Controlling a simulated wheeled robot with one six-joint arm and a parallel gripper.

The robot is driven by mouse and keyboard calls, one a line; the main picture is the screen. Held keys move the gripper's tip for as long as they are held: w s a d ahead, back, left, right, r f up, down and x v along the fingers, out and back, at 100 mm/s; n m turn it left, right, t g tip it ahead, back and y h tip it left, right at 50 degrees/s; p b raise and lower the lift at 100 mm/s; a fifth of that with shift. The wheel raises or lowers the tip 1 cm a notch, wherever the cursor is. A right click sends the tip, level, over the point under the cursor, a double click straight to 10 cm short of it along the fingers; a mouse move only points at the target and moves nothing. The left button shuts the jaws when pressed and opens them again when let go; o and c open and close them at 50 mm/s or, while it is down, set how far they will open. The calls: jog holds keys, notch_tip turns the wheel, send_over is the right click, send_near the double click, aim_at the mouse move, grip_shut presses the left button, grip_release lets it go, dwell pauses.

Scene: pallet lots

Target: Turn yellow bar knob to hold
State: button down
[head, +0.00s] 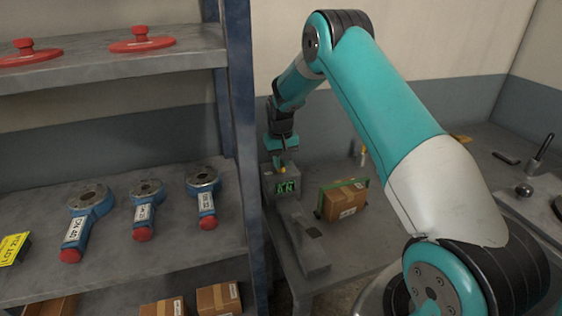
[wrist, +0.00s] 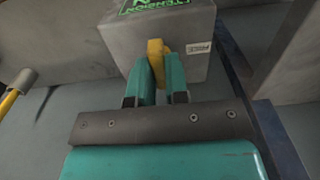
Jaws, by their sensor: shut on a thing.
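The yellow bar knob (wrist: 156,50) is on the face of a grey box (wrist: 110,42) in the wrist view. The box has a green lit display and a label that appears to read FREE beside the knob. My gripper (wrist: 160,68) is shut on the knob, a teal finger on each side. No hold mark is readable; my fingers hide part of the knob.
A cardboard box (head: 343,203) in a green frame stands right of the grey box. A grey bar-like fixture (head: 303,243) lies in front. The shelf (head: 172,262) at left bears blue tools with red ends; its blue upright (head: 240,110) stands close to my gripper.

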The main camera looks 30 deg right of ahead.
jog(key=shift+r, duration=0.1)
jog(key=c, duration=1.1)
grip_release()
notch_tip(320, 180, up, 17)
jog(key=b, duration=0.2)
jog(key=shift+r+b, duration=0.15)
jog(key=shift+b, duration=0.2)
jog(key=s+a+f+n+t, duration=0.1)
jog(key=s+a+f+n, duration=0.15)
jog(key=s+a, duration=0.7)
jog(key=s+a+f+n+t, duration=0.1)
jog(key=s+a+f+t, duration=0.15)
jog(key=s, duration=1.45)
jog(key=s+a+r+n+g+y, duration=0.1)
jog(key=s+a+r+n, duration=0.1)
jog(key=a, duration=0.3)
jog(key=s+a+r+n+g+y, duration=0.1)
jog(key=s+a+r+n, duration=0.1)
jog(key=s+a+r, duration=0.1)
jog(key=s+a+r+n+g+y, duration=0.1)
jog(key=s+a+r+n+y, duration=0.1)
jog(key=s+a, duration=0.3)
jog(key=shift+a+r+n+g, duration=0.15)
jog(key=shift+a+n+g, duration=0.15)
jog(key=shift+a, duration=0.55)
